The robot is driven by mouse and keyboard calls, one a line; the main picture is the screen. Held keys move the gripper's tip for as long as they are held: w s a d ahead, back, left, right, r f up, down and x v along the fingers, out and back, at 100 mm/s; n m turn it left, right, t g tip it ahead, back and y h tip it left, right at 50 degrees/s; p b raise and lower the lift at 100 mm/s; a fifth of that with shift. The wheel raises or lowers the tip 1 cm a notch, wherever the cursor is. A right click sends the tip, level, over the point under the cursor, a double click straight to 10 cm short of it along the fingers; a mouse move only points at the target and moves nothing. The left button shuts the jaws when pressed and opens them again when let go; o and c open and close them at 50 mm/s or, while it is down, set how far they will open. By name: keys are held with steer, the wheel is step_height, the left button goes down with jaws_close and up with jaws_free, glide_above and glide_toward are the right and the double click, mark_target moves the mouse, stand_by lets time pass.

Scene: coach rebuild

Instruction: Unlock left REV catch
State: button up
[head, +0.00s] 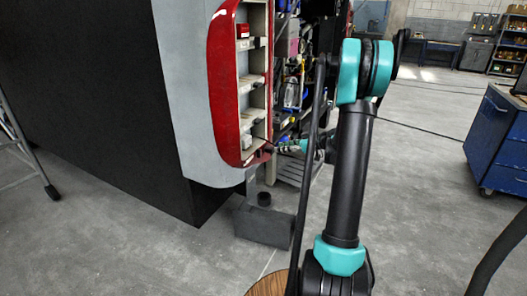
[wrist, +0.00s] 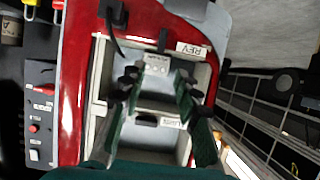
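The red-framed light housing of the coach (head: 218,95) stands upright, with a column of pale open compartments. In the wrist view, the white REV label (wrist: 192,49) sits on the edge of a pale compartment (wrist: 202,75). A small dark upright piece (wrist: 162,40) beside the label looks like the catch; its locked or unlocked state is too small to tell. My gripper (wrist: 158,76) is open, its two fingers apart and reaching into the compartment below that piece, with nothing visible between them. In the head view my gripper (head: 279,147) is at the housing's lower end.
A grey block-like part (head: 263,226) lies below the housing near the floor. Exposed machinery (head: 292,85) is right of the housing. A blue cabinet (head: 500,140) stands far right, and a ladder (head: 25,150) far left. The concrete floor between is mostly clear.

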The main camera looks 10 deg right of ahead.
mark_target(259, 154)
steer(key=x, duration=1)
steer(key=shift+a+f, duration=0.1)
steer(key=shift+c, duration=0.5)
jaws_close()
